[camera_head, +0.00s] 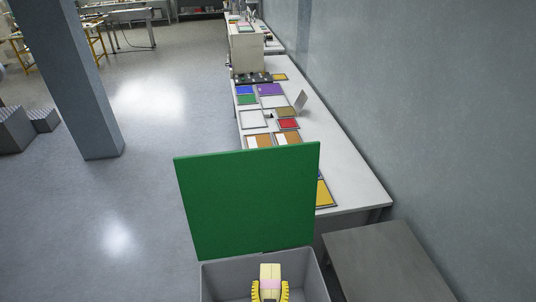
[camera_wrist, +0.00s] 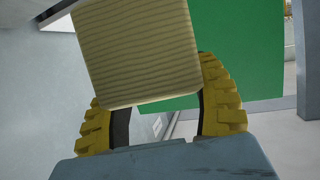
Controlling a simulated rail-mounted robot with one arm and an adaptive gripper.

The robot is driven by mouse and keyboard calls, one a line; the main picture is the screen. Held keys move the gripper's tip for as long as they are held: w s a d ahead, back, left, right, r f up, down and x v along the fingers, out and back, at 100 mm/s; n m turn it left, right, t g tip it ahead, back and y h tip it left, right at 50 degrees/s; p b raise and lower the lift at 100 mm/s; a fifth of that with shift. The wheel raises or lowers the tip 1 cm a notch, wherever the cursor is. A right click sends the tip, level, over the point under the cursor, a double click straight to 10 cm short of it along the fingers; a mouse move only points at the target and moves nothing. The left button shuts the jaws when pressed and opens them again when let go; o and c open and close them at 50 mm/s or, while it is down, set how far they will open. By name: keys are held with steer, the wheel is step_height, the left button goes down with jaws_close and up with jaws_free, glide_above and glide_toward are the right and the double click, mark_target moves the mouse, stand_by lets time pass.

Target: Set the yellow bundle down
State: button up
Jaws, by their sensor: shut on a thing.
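The yellow bundle (camera_head: 270,270) is pale yellow with a pinkish band and sits between the yellow fingers of my gripper (camera_head: 270,291), low in the head view. My gripper is shut on it. In the wrist view the bundle (camera_wrist: 140,50) shows close up as a ridged, pale yellow block, tilted a little, between the two fingers. In the head view the bundle and gripper appear over or inside a grey bin (camera_head: 225,275); their height relative to its floor cannot be told. The lower part of the gripper is cut off by the frame.
A large green panel (camera_head: 250,200) stands upright at the bin's far side. A white table (camera_head: 345,180) with coloured trays runs along the wall behind it. A grey flat-topped block (camera_head: 385,262) stands right of the bin. A pillar (camera_head: 75,80) stands at left; the floor between is clear.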

steer(key=r+p, duration=0.1)
steer(key=s+r+p, duration=0.1)
steer(key=r, duration=0.1)
steer(key=s+r+p, duration=0.1)
steer(key=r+p, duration=0.1)
steer(key=shift+a, duration=0.3)
stand_by(0.4)
